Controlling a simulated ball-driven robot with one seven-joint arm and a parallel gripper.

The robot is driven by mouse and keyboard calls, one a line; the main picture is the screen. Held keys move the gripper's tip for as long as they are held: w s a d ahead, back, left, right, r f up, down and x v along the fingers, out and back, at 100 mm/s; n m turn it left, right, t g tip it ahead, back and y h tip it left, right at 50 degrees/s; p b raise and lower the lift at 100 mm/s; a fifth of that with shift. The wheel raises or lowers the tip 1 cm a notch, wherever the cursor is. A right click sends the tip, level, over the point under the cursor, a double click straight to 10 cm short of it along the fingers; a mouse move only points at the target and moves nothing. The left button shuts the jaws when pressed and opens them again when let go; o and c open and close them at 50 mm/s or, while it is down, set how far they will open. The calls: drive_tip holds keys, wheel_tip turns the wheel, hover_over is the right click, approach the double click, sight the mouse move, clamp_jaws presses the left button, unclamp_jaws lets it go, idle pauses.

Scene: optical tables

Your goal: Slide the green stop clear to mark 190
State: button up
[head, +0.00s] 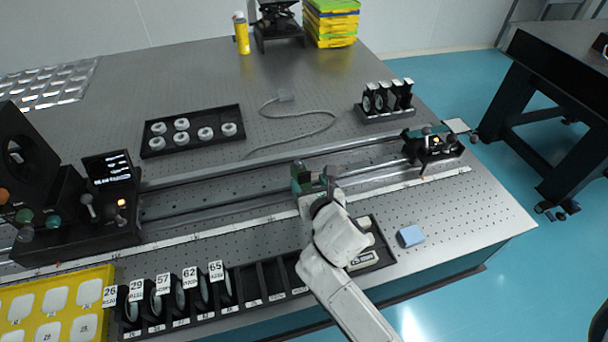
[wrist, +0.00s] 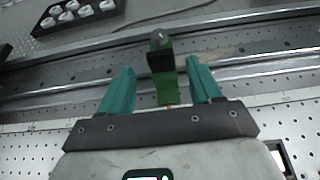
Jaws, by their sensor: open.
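The green stop (wrist: 167,88), with a black block and a grey knob on top, sits on the rail (wrist: 70,85) in the wrist view. My gripper (wrist: 160,68) is open, its teal fingers on either side of the stop. There is a gap on each side, narrower at the right finger. In the head view my gripper (head: 312,180) is over the middle of the rail (head: 215,203), and I cannot clearly tell the stop from the fingers there. A white scale strip (head: 200,233) runs along the rail's near side; its numbers are too small to read.
A dark device with knobs (head: 75,215) stands at the rail's left end, another carrier (head: 432,145) towards its right end. A rack of numbered lenses (head: 185,300) and a blue block (head: 410,236) lie on the near side. A tray of white rings (head: 192,131) and a grey cable (head: 300,115) lie behind.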

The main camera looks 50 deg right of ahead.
sight(305, 177)
drive_tip(key=x, duration=0.6)
drive_tip(key=shift+s, duration=0.1)
clamp_jaws()
idle(0.5)
